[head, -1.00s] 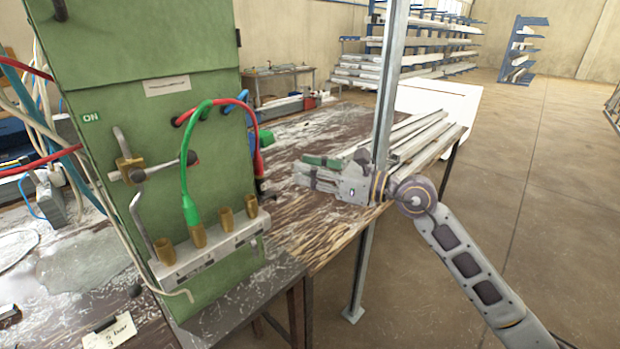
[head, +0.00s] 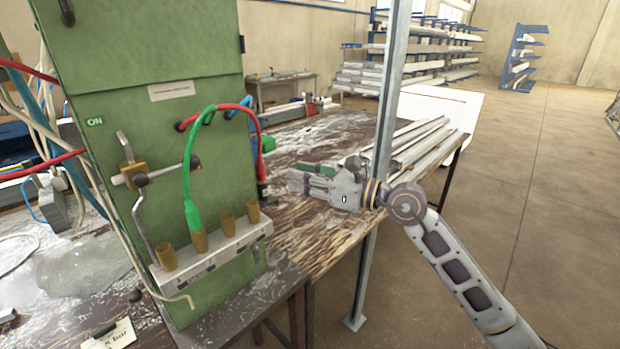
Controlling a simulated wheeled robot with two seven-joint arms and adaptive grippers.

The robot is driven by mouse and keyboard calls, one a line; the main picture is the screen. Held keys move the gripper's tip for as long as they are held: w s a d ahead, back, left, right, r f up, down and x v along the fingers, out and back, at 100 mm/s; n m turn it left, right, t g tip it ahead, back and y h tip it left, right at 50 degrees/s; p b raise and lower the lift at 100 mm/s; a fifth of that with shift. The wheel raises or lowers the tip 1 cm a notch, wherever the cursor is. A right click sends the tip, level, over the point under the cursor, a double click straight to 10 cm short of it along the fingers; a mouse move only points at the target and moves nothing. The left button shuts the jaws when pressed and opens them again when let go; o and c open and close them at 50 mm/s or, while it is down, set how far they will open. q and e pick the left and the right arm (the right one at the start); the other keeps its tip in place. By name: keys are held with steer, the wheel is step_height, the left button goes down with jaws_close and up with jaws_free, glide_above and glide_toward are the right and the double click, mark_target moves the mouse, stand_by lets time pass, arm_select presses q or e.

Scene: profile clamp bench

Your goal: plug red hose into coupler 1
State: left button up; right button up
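The red hose (head: 231,107) leaves the green cabinet, arcs to the right and hangs beside the cabinet's right edge. Its dark end (head: 261,172) hangs free, left of my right gripper. Several brass couplers stand in a row on a pale block; the green hose (head: 186,160) is in the second from the left. The leftmost coupler (head: 166,256) is empty, as are the two on the right. The block's labels are too small to read. My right gripper (head: 298,178) points left over the bench, apart from the hose; its finger gap is unclear. My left gripper is not in view.
A metal post (head: 390,90) and profiles (head: 425,140) are close to my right arm.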

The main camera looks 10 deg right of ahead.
mark_target(264, 167)
steer(key=p+x, duration=0.1)
steer(key=x, duration=0.8)
steer(key=shift+w+a+p, duration=0.2)
steer(key=shift+a+p, duration=0.1)
steer(key=shift+w+a, duration=0.25)
steer(key=shift+a, duration=0.05)
steer(key=shift+w+a, duration=0.3)
steer(key=shift+a, duration=0.1)
steer(key=shift+w+a, duration=0.1)
steer(key=shift+a, duration=0.1)
jaws_close()
steer(key=shift+c, duration=1.8)
jaws_free()
jaws_close()
steer(key=shift+r, duration=0.2)
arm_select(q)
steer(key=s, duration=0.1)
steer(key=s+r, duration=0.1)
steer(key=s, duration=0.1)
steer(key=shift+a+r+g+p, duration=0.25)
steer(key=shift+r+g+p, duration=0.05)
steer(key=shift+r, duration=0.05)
